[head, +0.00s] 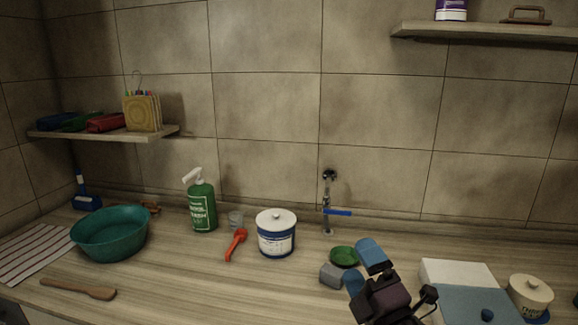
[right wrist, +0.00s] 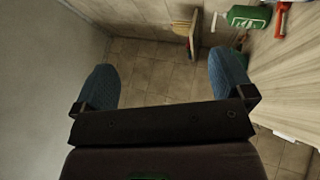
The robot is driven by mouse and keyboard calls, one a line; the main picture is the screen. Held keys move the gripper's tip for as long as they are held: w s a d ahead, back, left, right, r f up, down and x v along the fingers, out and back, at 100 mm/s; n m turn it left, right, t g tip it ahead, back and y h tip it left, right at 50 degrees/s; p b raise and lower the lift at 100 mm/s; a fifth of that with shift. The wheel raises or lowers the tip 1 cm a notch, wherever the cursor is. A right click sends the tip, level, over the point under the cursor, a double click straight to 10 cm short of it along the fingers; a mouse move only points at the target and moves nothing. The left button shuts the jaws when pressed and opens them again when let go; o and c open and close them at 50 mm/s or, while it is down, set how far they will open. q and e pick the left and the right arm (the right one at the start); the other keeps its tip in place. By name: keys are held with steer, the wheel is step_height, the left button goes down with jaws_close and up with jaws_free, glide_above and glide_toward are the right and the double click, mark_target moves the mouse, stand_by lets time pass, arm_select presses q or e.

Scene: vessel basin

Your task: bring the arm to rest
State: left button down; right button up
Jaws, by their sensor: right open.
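My right gripper (head: 363,268) is at the lower middle-right of the head view, above the counter's front part. Its two blue fingers are spread apart with nothing between them. The right wrist view also shows the open fingers (right wrist: 164,77), with tiled wall behind the gap. My left gripper is not in the head view.
On the counter (head: 180,285) stand a teal basin (head: 110,236), a green pump bottle (head: 202,208), a white lidded jar (head: 276,236) and a tap (head: 328,200). A grey block (head: 331,275) and green dish (head: 343,256) lie close by my right gripper. A pale box (head: 455,272) stands right.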

steer(key=s+d+f+m+g+h, duration=0.4)
steer(key=s+d+f+m+h, duration=0.15)
steer(key=f+m, duration=0.2)
steer(key=s+d+f+m+g+h, duration=0.3)
steer(key=s+d+f+m+h, duration=0.15)
steer(key=d+f+m, duration=0.3)
steer(key=s+d+f+m+g, duration=0.1)
steer(key=s+f+m+g, duration=0.35)
steer(key=s, duration=0.45)
steer(key=s+d+f+m+g, duration=0.1)
steer(key=s+f+m+g, duration=0.35)
steer(key=s, duration=0.45)
steer(key=w+f+n+t+b, duration=0.1)
steer(key=w+f+t+b, duration=0.2)
steer(key=f, duration=0.7)
steer(key=w+f+t+y+b, duration=0.1)
steer(key=w+f+t+b, duration=0.2)
steer(key=f+b, duration=0.4)
steer(key=shift+w+f+n, duration=0.35)
steer(key=shift+f+n, duration=0.05)
steer(key=shift+f, duration=1.65)
